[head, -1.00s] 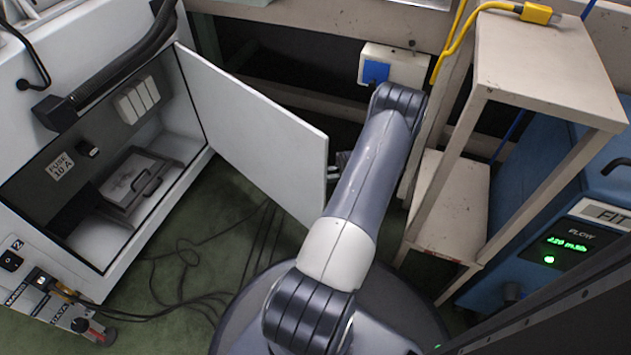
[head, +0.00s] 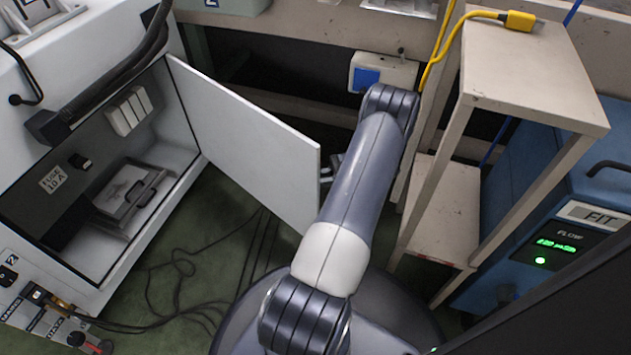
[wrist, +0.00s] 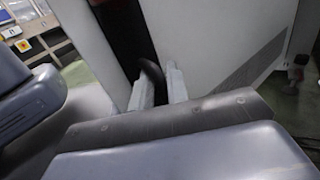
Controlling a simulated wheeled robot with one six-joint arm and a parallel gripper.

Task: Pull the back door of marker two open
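Marker two's cabinet (head: 120,262) stands at the left in the head view. Its white back door (head: 250,140) is swung wide open toward the right, and the inside shows. My gripper is mostly hidden behind the door and my own arm in the head view. In the wrist view the two pale fingers of my gripper (wrist: 159,86) stand on either side of a dark curved handle (wrist: 152,70), which fills the gap between them. A pale panel, seemingly the door (wrist: 215,45), lies behind them.
A beige metal stand (head: 530,75) with a yellow cable (head: 515,20) is right of my arm, before a blue machine (head: 560,190). Black cables (head: 180,265) lie on the green floor below the door. A beige rail (head: 300,32) runs behind.

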